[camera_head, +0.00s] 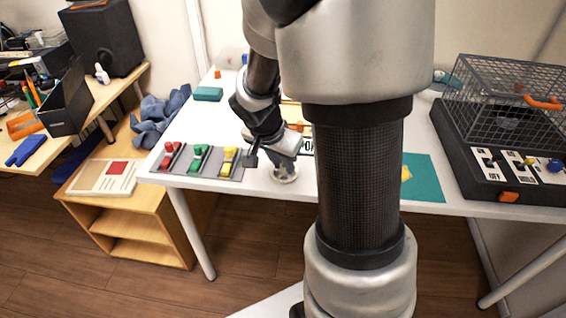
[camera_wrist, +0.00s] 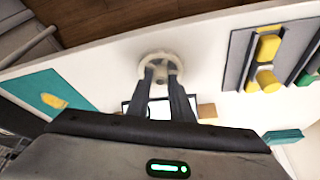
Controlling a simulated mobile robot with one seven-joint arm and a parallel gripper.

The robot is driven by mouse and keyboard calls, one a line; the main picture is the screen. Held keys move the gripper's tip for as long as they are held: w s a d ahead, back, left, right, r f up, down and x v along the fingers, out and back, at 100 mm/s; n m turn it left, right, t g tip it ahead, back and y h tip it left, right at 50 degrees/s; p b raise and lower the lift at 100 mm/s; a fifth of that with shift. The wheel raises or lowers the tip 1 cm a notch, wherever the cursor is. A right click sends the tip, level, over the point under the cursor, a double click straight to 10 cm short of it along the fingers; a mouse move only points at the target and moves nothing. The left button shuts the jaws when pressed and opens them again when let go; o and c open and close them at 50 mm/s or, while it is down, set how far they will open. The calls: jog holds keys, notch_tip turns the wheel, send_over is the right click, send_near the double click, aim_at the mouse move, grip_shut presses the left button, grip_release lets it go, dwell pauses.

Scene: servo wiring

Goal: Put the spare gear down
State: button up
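The spare gear (camera_wrist: 160,55) is a pale cream ring with a hub, near the table's front edge. It also shows in the head view (camera_head: 284,175), just below my wrist. My gripper (camera_wrist: 161,70) has its two dark fingers reaching down to the gear, one on each side of the hub, and appears shut on it. The gear is at or very close to the white tabletop (camera_head: 225,115). I cannot tell whether it touches.
A grey panel (camera_head: 183,172) with red, green and yellow parts lies left of the gear. A teal mat (camera_head: 426,180) with a yellow piece lies to the right. A wire cage on a black base (camera_head: 437,110) stands at the far right. My arm hides the table's middle.

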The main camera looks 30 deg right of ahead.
jog(key=o, duration=0.4)
jog(key=shift+r, duration=0.15)
